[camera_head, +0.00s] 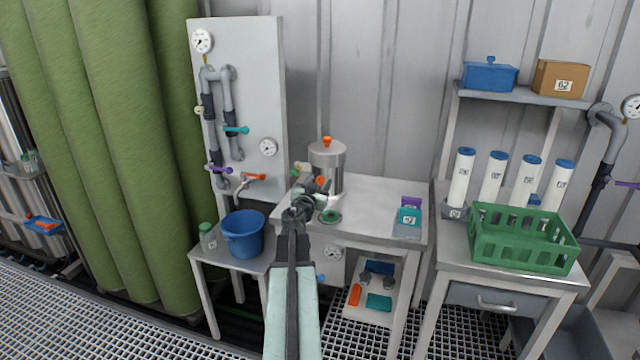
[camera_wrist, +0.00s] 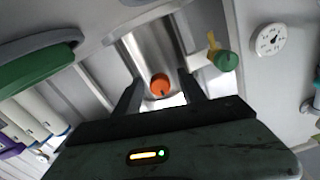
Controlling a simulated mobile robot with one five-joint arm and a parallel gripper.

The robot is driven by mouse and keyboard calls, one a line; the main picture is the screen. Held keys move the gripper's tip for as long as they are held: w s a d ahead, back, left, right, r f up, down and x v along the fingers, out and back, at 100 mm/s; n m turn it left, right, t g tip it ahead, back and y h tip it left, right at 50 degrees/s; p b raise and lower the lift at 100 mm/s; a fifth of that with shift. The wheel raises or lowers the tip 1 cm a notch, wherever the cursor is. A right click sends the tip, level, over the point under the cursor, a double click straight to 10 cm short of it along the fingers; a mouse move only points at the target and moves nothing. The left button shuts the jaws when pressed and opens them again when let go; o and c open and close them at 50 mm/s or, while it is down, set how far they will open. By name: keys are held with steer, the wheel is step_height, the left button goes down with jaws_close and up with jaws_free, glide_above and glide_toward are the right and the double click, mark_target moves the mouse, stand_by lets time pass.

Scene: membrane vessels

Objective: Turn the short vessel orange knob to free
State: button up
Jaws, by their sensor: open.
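The short vessel (camera_head: 327,168) is a silver cylinder standing on the grey table, with an orange knob (camera_head: 327,142) on its top. In the wrist view, which looks upside down, the orange knob (camera_wrist: 160,85) appears between my two dark fingers, with the shiny vessel body (camera_wrist: 150,48) behind it. My gripper (camera_head: 318,186) is open and empty, in front of the vessel in the head view and lower in the picture than the knob. The fingers do not visibly touch the knob. My gripper hides part of the vessel's lower left side.
A green knob on a yellow stem (camera_wrist: 226,60) sits close beside the vessel. A piped panel (camera_head: 262,95) and blue bucket (camera_head: 243,234) stand left; a green crate (camera_head: 522,240) stands right.

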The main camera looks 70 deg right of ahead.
jaws_close()
steer(key=shift+n, duration=0.4)
steer(key=n, duration=0.8)
steer(key=shift+s+n, duration=0.1)
steer(key=shift+n, duration=0.2)
steer(key=n, duration=0.4)
steer(key=shift+n, duration=2.2)
